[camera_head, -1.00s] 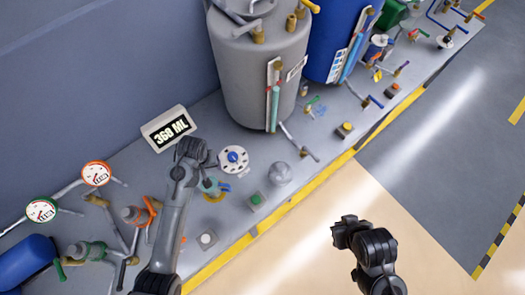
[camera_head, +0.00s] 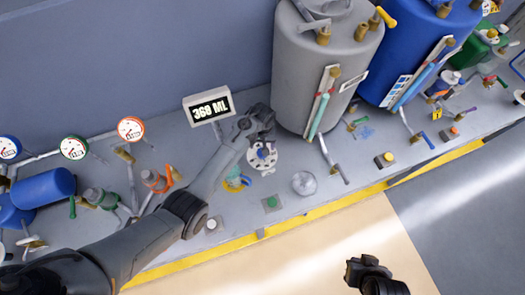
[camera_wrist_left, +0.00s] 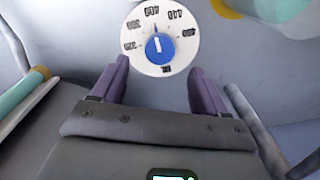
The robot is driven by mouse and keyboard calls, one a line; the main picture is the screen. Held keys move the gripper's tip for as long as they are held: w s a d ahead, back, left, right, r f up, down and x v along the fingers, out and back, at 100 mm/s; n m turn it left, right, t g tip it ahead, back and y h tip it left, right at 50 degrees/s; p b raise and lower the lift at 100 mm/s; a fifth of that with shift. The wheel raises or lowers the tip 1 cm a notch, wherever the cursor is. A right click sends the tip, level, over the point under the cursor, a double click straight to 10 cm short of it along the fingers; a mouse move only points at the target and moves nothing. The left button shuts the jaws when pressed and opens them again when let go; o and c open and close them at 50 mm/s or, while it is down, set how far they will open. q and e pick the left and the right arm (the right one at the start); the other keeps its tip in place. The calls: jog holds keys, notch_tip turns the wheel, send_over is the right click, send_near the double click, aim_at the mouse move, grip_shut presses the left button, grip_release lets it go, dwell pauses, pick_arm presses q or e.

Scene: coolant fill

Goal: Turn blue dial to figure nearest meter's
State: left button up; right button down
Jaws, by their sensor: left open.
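The white dial plate (camera_head: 265,162) with a blue knob lies on the bench below the meter (camera_head: 208,107). The meter's display reads 368 ML or 360 ML; its last digit is hard to tell. My left gripper (camera_head: 262,139) is open over the dial. In the left wrist view the blue knob (camera_wrist_left: 160,48) lies just beyond and between the open purple fingertips (camera_wrist_left: 159,66), with no visible grip on it. Its white mark points up, slightly left.
A grey tank (camera_head: 325,75) stands just right of the dial, a blue tank (camera_head: 425,50) beyond it. A clear dome (camera_head: 305,183) and a green button (camera_head: 271,203) sit near the bench's front edge. Valves and gauges (camera_head: 131,129) fill the left.

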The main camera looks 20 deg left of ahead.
pick_arm(q)
notch_tip(320, 180, down, 7)
jog(key=shift+r+b, duration=0.1)
jog(key=shift+b, duration=0.55)
jog(key=c, duration=1.1)
jog(key=shift+n, duration=0.3)
jog(key=n+p, duration=0.1)
jog(key=n, duration=0.1)
jog(key=shift+r+n, duration=0.1)
jog(key=shift+n, duration=2.5)
